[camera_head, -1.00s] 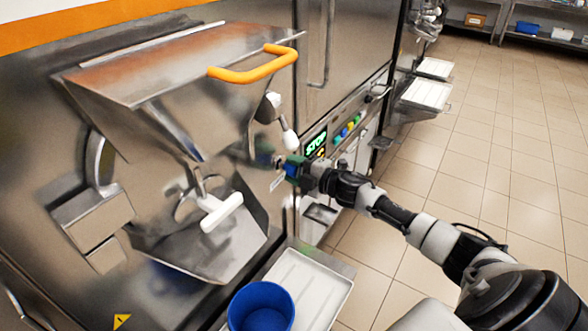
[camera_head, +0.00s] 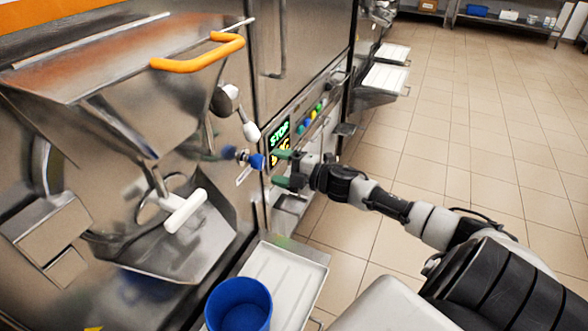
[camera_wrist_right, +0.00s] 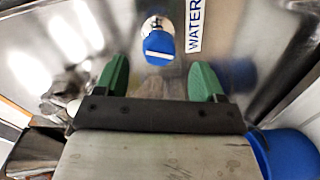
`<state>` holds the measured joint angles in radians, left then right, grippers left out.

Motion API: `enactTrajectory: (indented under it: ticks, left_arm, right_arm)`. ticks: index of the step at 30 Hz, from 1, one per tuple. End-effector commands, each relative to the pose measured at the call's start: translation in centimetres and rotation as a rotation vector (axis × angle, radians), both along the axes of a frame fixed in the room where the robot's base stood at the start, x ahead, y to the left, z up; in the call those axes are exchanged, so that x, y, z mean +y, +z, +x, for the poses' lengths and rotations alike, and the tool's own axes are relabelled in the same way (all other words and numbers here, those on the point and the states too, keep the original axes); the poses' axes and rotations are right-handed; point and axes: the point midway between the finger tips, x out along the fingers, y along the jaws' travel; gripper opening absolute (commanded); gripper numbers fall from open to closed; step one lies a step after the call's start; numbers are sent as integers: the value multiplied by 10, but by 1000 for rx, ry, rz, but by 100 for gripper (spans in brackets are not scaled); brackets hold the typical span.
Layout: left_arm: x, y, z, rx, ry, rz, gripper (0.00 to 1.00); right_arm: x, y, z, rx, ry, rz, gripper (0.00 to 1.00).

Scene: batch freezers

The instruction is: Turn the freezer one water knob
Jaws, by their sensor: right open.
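The blue water knob (camera_head: 257,161) sticks out from the steel front of the freezer, right of the hopper. In the right wrist view the knob (camera_wrist_right: 159,45) has a white bar on its face, and a "WATER" label (camera_wrist_right: 195,25) is beside it. My right gripper (camera_head: 279,168) is open and empty, with green fingertips. It is just right of the knob, apart from it. In the right wrist view the knob is beyond the gap between the two fingers (camera_wrist_right: 151,82). My left gripper is not in view.
A lit panel (camera_head: 279,144) is behind the gripper. A white tray (camera_head: 272,279) and blue bucket (camera_head: 239,305) are below. Open tiled floor lies right.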

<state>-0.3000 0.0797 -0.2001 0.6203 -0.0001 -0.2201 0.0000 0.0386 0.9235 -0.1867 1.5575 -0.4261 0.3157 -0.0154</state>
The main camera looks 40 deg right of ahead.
Motion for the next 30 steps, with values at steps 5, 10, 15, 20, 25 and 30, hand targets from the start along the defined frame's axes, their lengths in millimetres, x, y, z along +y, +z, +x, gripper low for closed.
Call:
enactTrajectory:
  ticks: [5, 10, 15, 20, 25, 30]
  left_arm:
    - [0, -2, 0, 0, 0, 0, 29]
    - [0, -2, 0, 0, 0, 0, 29]
    - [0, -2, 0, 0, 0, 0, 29]
    - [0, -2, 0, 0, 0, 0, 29]
    - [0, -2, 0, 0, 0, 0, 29]
    - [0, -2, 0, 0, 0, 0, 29]
  right_arm:
    - [-10, -1, -25, 4, 1, -1, 69]
    - [-16, 1, -37, 2, 0, -1, 69]
    - [-17, 2, -41, 1, 1, 0, 69]
    - [-17, 2, -41, 0, 1, 0, 69]
    - [-17, 2, -40, 1, 1, 0, 69]
    - [-17, 2, -40, 1, 1, 0, 69]
